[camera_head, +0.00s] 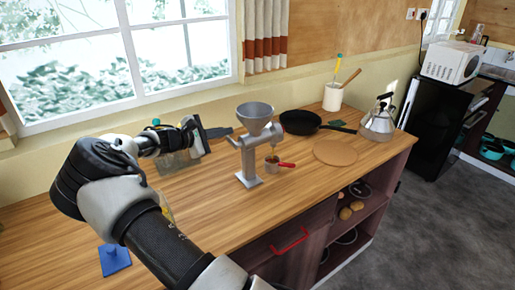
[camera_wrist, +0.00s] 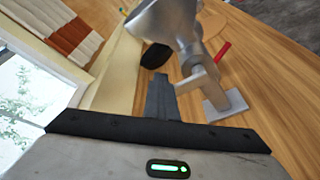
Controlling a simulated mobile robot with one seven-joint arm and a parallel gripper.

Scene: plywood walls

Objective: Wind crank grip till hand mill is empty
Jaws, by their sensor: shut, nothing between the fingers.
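The grey metal hand mill (camera_head: 248,158) stands upright on the wooden counter, its funnel hopper (camera_head: 255,114) on top. The hopper's contents cannot be made out. A short crank piece with its grip (camera_head: 232,142) sticks out on the mill's left side; a pale block, likely the grip, shows in the wrist view (camera_wrist: 197,82). A small cup with a red handle (camera_head: 287,165) is under the spout, with brown matter at its top. My gripper (camera_head: 228,132) is shut and empty, its tips close to the crank side. In the wrist view the shut fingers (camera_wrist: 161,98) point toward the mill; contact cannot be told.
A black pan (camera_head: 299,122), round wooden board (camera_head: 335,152), kettle (camera_head: 377,122) and utensil pot (camera_head: 333,98) stand right of the mill. A clear container (camera_head: 172,162) is behind my arm. A blue object (camera_head: 115,259) lies front left. Counter in front of the mill is clear.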

